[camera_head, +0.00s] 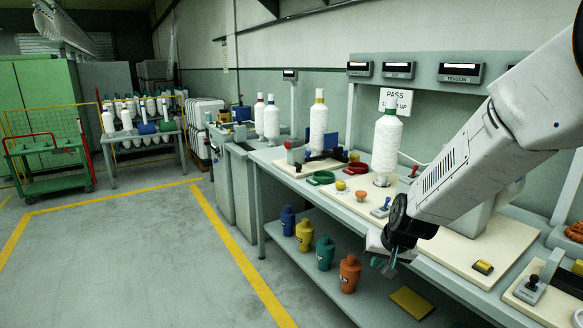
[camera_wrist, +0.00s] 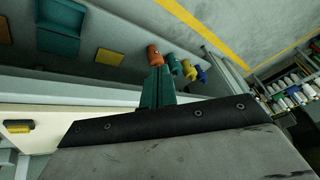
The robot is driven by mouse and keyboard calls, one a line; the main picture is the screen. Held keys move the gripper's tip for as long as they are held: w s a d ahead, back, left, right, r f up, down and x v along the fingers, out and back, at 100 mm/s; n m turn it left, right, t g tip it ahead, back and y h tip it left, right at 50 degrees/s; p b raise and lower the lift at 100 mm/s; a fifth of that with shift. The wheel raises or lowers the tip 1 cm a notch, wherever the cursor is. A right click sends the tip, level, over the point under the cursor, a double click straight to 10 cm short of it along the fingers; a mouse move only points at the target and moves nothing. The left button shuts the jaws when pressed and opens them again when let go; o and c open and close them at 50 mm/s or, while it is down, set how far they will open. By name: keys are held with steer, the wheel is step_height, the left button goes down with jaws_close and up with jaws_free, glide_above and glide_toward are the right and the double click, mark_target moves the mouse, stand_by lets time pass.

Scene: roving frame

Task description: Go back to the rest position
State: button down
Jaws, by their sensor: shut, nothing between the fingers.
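My gripper (camera_head: 388,266) hangs at the front edge of the long workbench (camera_head: 262,160), at the end of my white arm, in the head view. Its fingers are shut with nothing between them. In the wrist view the gripper (camera_wrist: 157,72) points out over the lower shelf, and its dark fingers sit close together. The orange bottle (camera_head: 349,273) on the lower shelf stands left of the gripper in the head view. In the wrist view the orange bottle (camera_wrist: 154,55) appears just past the fingertips, apart from them as far as I can tell.
White yarn cones, one a large cone (camera_head: 386,148), stand on the bench. Blue, yellow and teal bottles (camera_head: 325,253) line the lower shelf, with a yellow plate (camera_head: 411,303) farther right. A green cart (camera_head: 50,165) stands far left. The grey floor (camera_head: 150,250) inside the yellow lines is clear.

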steer(key=s+d+r+g, duration=0.1)
steer(key=s+r, duration=0.4)
steer(key=s, duration=0.6)
steer(key=s+d+r+n+g, duration=0.1)
steer(key=s+r, duration=0.4)
steer(key=s, duration=0.6)
steer(key=s+d+r+n+g+h, duration=0.1)
steer(key=s+d+r, duration=0.1)
steer(key=s+r, duration=0.4)
steer(key=s, duration=0.5)
steer(key=shift+s+d+g, duration=0.2)
steer(key=shift+s+g, duration=0.05)
steer(key=shift+g, duration=0.15)
